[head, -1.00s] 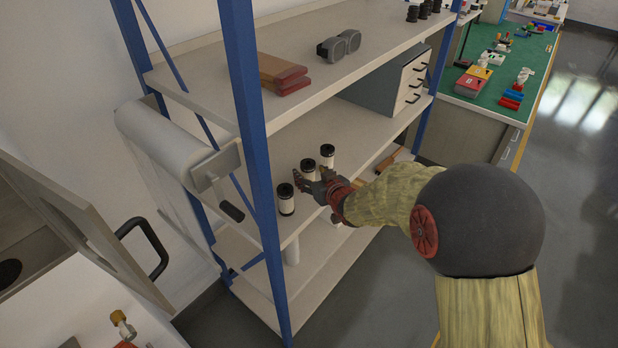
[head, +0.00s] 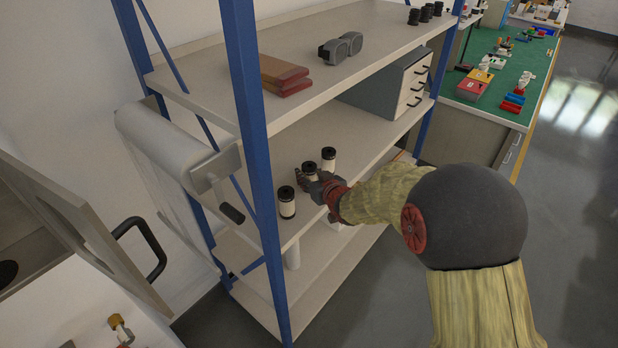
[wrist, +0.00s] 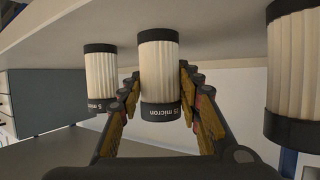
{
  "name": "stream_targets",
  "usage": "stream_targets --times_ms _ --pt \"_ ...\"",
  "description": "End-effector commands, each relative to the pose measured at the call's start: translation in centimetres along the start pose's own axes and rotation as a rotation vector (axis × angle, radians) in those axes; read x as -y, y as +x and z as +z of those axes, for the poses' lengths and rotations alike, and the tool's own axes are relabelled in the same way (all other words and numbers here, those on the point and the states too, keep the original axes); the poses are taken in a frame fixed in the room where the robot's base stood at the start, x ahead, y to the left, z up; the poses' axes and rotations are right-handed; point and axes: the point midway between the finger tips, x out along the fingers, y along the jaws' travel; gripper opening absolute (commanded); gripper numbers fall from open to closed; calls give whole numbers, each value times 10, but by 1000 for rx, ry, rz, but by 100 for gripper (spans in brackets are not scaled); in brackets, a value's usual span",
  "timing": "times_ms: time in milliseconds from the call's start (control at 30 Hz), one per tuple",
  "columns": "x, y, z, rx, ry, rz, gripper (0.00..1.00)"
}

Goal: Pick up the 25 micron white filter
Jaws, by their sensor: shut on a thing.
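Three white pleated filters with black end caps stand upright on the middle shelf. My gripper (head: 310,182) is shut on the middle filter (head: 309,168). In the wrist view, which is upside down, its fingers (wrist: 159,80) press on both sides of this filter (wrist: 158,65). Its dark cap band reads "micron" with a figure ending in 5; the first digit is not clear. The far filter (head: 329,158) also shows at left in the wrist view (wrist: 100,75). The near filter (head: 287,208) appears at right there (wrist: 294,55). The held filter appears to rest on the shelf.
A blue shelf post (head: 256,150) stands left of the near filter. A grey drawer cabinet (head: 385,85) stands farther back on the same shelf.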

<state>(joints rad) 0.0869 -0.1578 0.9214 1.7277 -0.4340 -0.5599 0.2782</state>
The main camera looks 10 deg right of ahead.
Motion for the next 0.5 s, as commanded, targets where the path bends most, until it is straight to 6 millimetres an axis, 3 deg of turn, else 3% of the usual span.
stream_targets --times_ms 367,500 --pt "0 0 0 0 0 0 6" --pt "0 0 0 0 0 0 4"
